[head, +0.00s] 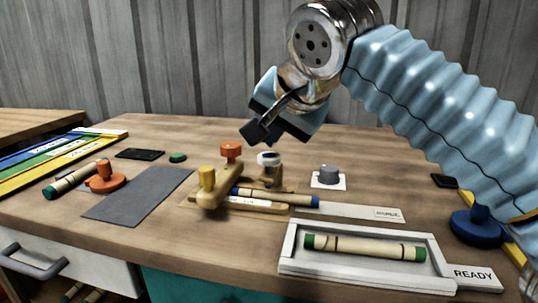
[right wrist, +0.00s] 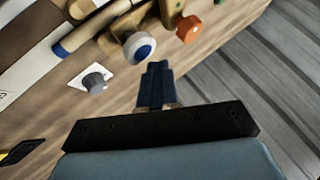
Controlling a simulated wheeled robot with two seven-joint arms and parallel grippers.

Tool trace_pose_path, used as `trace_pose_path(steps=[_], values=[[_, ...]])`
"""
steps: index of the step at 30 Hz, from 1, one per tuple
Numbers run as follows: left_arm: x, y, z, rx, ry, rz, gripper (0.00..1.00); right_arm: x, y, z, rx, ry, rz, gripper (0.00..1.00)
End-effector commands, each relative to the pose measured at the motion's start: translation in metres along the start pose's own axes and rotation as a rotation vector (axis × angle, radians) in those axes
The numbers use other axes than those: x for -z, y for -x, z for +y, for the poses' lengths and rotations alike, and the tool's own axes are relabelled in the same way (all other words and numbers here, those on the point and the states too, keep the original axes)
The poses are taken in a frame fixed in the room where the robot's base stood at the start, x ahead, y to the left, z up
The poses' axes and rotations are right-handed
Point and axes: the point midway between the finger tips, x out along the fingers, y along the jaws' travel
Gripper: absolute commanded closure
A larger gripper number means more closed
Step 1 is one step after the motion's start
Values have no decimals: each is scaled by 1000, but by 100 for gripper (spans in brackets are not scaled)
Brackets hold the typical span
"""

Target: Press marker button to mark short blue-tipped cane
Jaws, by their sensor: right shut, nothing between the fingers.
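A cane with a blue tip (head: 275,196) lies in a wooden jig (head: 213,190) with yellow and orange knobs. Its blue tip points right; it also shows in the right wrist view (right wrist: 88,28). A post with a round white, blue-centred top (head: 268,158) stands just behind the cane; this top is clear in the right wrist view (right wrist: 138,48). My left gripper is not in view.
A white READY tray (head: 290,262) at the front right holds a green-tipped cane (head: 365,247). Another green-tipped cane (head: 72,181) lies at left by an orange knob (head: 106,180) and a grey mat (head: 138,196). A blue knob (head: 474,226) stands at right.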

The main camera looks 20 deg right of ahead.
Motion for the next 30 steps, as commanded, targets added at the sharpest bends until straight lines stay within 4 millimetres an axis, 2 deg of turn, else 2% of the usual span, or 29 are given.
trace_pose_path(steps=[30], values=[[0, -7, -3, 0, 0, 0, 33, -5, -7, 5, 0, 0, 0, 100]])
